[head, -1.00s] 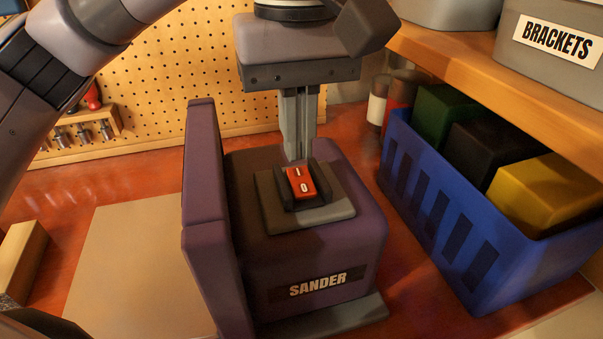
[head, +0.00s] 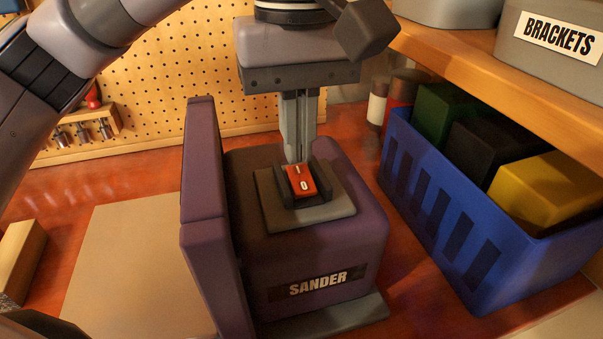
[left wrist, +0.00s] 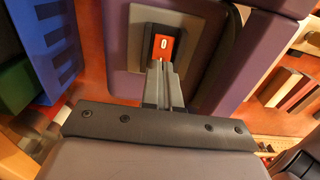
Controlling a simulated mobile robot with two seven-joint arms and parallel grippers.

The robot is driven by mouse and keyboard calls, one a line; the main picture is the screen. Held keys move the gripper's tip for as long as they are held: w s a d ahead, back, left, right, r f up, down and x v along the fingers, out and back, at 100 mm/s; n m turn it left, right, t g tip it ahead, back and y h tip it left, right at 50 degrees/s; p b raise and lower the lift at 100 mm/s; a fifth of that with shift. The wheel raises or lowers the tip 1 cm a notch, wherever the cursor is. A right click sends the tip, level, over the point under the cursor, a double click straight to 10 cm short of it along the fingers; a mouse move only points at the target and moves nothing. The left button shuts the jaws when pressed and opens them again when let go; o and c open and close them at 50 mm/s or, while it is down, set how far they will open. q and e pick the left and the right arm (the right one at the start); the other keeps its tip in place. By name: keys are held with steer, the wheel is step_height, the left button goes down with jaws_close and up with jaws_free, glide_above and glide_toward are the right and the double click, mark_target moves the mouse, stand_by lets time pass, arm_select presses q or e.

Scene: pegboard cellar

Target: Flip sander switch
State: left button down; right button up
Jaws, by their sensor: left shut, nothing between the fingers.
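The sander (head: 315,240) is a purple machine with a SANDER label and an upright purple plate on its left side. Its red rocker switch (head: 302,184), marked I and 0, sits between dark guards on a grey plate on top. My left gripper (head: 298,161) is shut and empty, pointing down with its fingertips at the far, I end of the rocker. They look in contact with it. In the left wrist view the fingertips (left wrist: 158,66) hide the I end, and the 0 end of the switch (left wrist: 163,45) shows. My right gripper is out of view.
A blue crate (head: 440,205) with green, black and yellow boxes stands right of the sander, under a wooden shelf (head: 480,75) with grey bins. A pegboard (head: 180,70) is behind. A beige board (head: 135,265) and a wood block (head: 20,260) lie left.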

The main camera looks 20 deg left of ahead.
mark_target(297, 169)
arm_select(q)
steer(key=shift+f+b, duration=0.55)
steer(key=shift+f, duration=0.3)
stand_by(0.3)
step_height(297, 169, up, 7)
steer(key=p, duration=0.6)
steer(key=shift+r+p, duration=0.15)
steer(key=shift+p, duration=0.2)
